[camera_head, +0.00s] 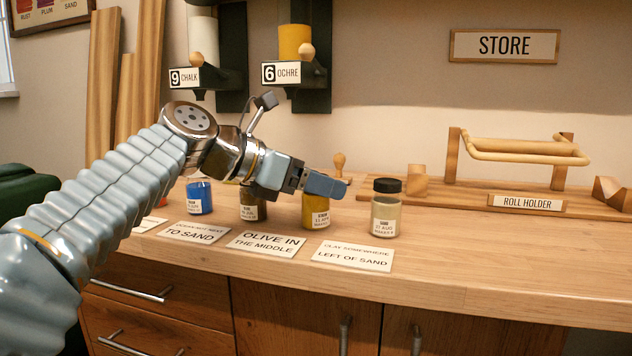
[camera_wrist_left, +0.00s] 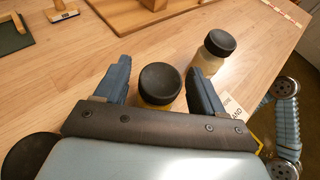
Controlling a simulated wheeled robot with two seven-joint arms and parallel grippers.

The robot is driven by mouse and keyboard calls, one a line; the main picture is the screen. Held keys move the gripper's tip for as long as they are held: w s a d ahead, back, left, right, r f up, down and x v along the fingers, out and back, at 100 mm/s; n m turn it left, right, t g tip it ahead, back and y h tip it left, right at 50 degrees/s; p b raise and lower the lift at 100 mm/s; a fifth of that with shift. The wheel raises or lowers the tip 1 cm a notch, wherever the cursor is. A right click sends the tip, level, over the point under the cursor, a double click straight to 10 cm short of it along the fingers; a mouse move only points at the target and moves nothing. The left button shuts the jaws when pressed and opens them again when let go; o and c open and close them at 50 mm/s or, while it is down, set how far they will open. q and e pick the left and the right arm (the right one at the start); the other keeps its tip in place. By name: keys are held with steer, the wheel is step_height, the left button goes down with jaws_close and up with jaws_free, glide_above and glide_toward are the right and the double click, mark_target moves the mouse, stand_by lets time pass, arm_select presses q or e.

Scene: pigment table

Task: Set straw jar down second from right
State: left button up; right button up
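A yellow jar (camera_head: 316,214), which I take to be the straw jar, stands upright on the table, second from right in the row. Its black lid (camera_wrist_left: 160,84) shows in the left wrist view. My left gripper (camera_head: 328,184) is at its top; in the left wrist view, the gripper (camera_wrist_left: 160,75) has its fingers apart on either side of the lid, with gaps visible. In the head view the gripper hides the lid. Right of it stands a pale jar (camera_head: 386,218); left are an olive-brown jar (camera_head: 252,207) and a blue jar (camera_head: 199,198). My right gripper is out of view.
Cards (camera_head: 352,256) lie along the front, reading "olive in the middle" (camera_head: 266,243) and "clay somewhere left of sand". A wooden roll holder (camera_head: 525,150) stands at the right. A small wooden knob (camera_head: 339,165) is behind the jars. The table's right front is clear.

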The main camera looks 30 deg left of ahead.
arm_select(q)
steer(key=shift+r, duration=0.1)
steer(key=shift+s+a+r, duration=0.15)
steer(key=shift+s, duration=0.05)
steer(key=p+v, duration=0.1)
steer(key=v, duration=1)
steer(key=shift+s+a+p, duration=0.15)
steer(key=shift+s+p, duration=0.1)
steer(key=shift+p, duration=0.15)
